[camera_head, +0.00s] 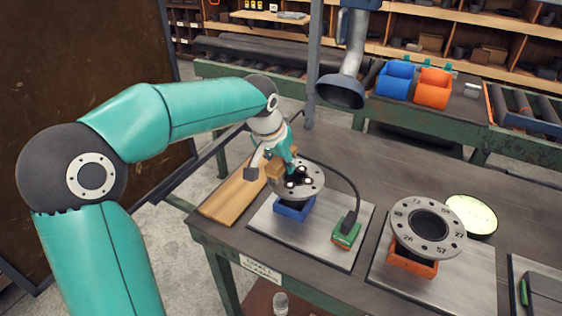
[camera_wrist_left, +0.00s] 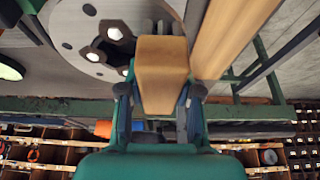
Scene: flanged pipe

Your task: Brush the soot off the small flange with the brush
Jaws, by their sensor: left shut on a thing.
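The small flange (camera_head: 314,177) is a grey disc with holes, lying on a blue block (camera_head: 293,210) on a metal plate. Black patches show on its face around pale round spots; it also shows in the left wrist view (camera_wrist_left: 78,62). My left gripper (camera_head: 284,166) is at the flange's left side, shut on the brush, a brown wooden block (camera_wrist_left: 162,72). In the head view the brush (camera_head: 275,169) is over the flange's left edge. My right gripper is not in view.
A wooden board (camera_head: 232,193) lies left of the plate. A green block with a black cable (camera_head: 347,232) sits on the plate's right. A larger numbered flange (camera_head: 428,227) on an orange block and a pale round dish (camera_head: 471,214) stand right. A suction hood (camera_head: 341,91) hangs behind.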

